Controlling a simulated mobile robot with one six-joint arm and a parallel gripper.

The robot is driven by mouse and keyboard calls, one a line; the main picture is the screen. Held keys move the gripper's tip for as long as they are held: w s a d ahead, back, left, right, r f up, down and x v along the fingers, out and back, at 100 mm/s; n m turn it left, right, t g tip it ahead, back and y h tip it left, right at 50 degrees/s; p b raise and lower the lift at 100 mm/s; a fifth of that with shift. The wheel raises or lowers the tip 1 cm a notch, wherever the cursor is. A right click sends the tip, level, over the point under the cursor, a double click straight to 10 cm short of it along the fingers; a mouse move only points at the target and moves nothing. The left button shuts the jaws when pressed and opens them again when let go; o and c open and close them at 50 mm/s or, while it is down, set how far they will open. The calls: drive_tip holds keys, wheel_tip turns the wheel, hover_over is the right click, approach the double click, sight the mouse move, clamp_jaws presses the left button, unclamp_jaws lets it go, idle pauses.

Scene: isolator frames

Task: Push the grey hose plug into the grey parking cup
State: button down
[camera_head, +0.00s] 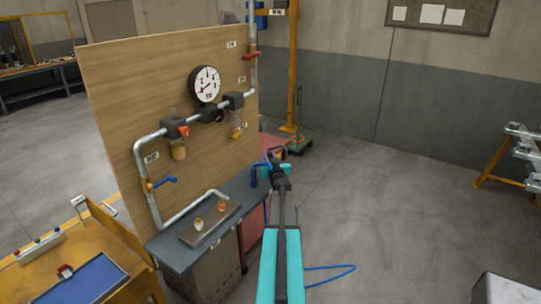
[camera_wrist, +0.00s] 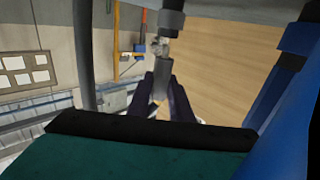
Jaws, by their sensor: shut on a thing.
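My gripper (camera_head: 277,160) is at the far end of my teal arm, beside the right end of the bench in the head view. In the wrist view its dark fingers (camera_wrist: 162,88) are shut on a grey cylindrical piece, which I take as the grey hose plug (camera_wrist: 162,73). A silvery fitting (camera_wrist: 160,46) and a dark grey cylinder (camera_wrist: 171,22) show in line beyond it. I cannot tell whether they touch the plug or whether one is the parking cup. In the head view the plug is too small to make out.
The grey bench top (camera_head: 181,255) carries a plate (camera_head: 211,233) with two small fittings. A wooden board (camera_head: 119,92) with pipes and a gauge (camera_head: 205,84) stands behind it. A blue hose (camera_head: 330,270) shows right of my arm. Open floor (camera_head: 400,210) lies to the right.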

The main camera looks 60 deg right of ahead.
drive_tip(key=shift+f+b, duration=0.75)
drive_tip(key=shift+f, duration=0.5)
idle(0.3)
idle(0.4)
drive_tip(key=c, duration=1.5)
unclamp_jaws()
drive_tip(key=shift+s+a, duration=0.1)
drive_tip(key=shift+b+v, duration=1)
drive_tip(key=shift+v, duration=5.8)
